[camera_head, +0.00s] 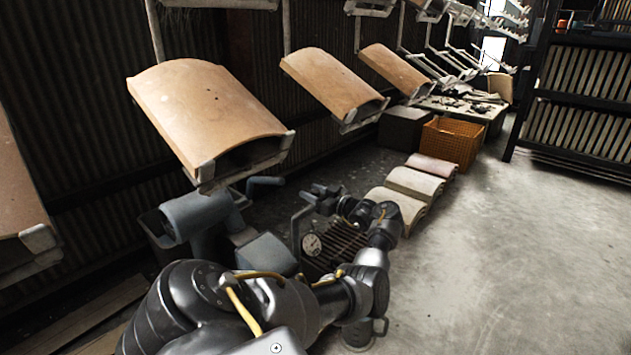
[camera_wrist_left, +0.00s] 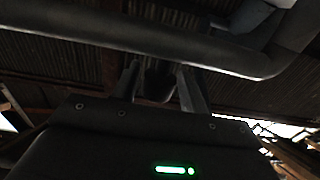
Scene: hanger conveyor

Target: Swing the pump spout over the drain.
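The pump (camera_head: 195,216) is a blue-grey body at the lower left of the head view, low beneath the hanging panels. A short blue-grey bent pipe (camera_head: 265,181), which looks like its spout, shows beside it. The drain (camera_head: 341,243) is a dark slatted grate in the floor, partly hidden by my arm. My left gripper (camera_head: 318,194) is above the grate's far side, right of the bent pipe and apart from it. In the left wrist view its fingers (camera_wrist_left: 160,88) are spread, with a dark rounded shape behind the gap. A bent pipe (camera_wrist_left: 150,36) crosses above them. My right gripper is out of view.
A round gauge (camera_head: 311,243) and a thin bent pipe (camera_head: 294,228) stand close to my left wrist. Curved panels (camera_head: 208,108) hang on conveyor hangers above. Curved tiles (camera_head: 400,205), an orange crate (camera_head: 452,141) and a rack (camera_head: 577,120) lie beyond. The floor at right is clear.

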